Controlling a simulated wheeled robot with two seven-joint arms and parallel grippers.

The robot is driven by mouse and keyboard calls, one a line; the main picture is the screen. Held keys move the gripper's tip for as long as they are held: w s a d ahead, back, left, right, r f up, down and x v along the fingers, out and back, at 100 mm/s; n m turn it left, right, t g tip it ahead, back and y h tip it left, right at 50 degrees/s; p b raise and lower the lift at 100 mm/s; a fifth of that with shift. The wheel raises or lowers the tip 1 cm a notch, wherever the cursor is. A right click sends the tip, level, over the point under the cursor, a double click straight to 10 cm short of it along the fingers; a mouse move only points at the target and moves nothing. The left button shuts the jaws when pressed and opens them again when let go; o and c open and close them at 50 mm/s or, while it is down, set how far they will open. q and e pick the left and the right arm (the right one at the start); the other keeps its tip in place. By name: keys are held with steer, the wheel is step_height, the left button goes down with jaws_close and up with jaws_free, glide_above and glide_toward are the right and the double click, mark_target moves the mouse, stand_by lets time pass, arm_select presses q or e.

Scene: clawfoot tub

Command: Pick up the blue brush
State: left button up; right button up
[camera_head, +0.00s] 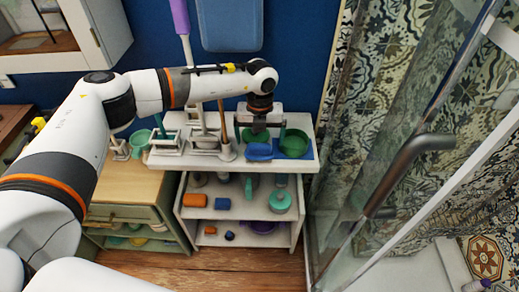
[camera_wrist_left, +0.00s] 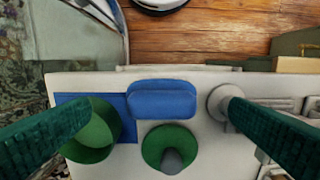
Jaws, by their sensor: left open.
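The blue brush (camera_head: 258,152) looks like a rounded blue block lying near the front edge of the white shelf top (camera_head: 225,162). It also shows in the left wrist view (camera_wrist_left: 162,99), between the two dark green fingers and beyond their tips. My left gripper (camera_head: 260,122) hangs over the back of the shelf top, above and behind the brush. It is open, with nothing between its fingers. The brush's underside is hidden. My right gripper is in neither view.
A green cup (camera_wrist_left: 92,130) stands on a blue square (camera_wrist_left: 125,130) beside the brush. A round green item (camera_wrist_left: 168,143) with a grey knob stands close by. A stick in a white holder (camera_head: 226,150) is on the other side. A glass door frame (camera_head: 400,170) stands right.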

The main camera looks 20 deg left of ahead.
mark_target(259, 145)
arm_select(q)
steer(key=shift+w+f, duration=0.1)
steer(key=shift+f, duration=0.4)
steer(key=shift+w+f, duration=0.1)
steer(key=shift+f, duration=0.2)
steer(key=shift+w+a+f+p, duration=0.15)
steer(key=shift+f+p, duration=0.35)
steer(key=shift+f, duration=0.4)
step_height(259, 145, down, 2)
steer(key=shift+f, duration=0.25)
steer(key=shift+w+a+f, duration=0.1)
steer(key=shift+f, duration=0.3)
steer(key=shift+c, duration=0.2)
steer(key=c, duration=0.9)
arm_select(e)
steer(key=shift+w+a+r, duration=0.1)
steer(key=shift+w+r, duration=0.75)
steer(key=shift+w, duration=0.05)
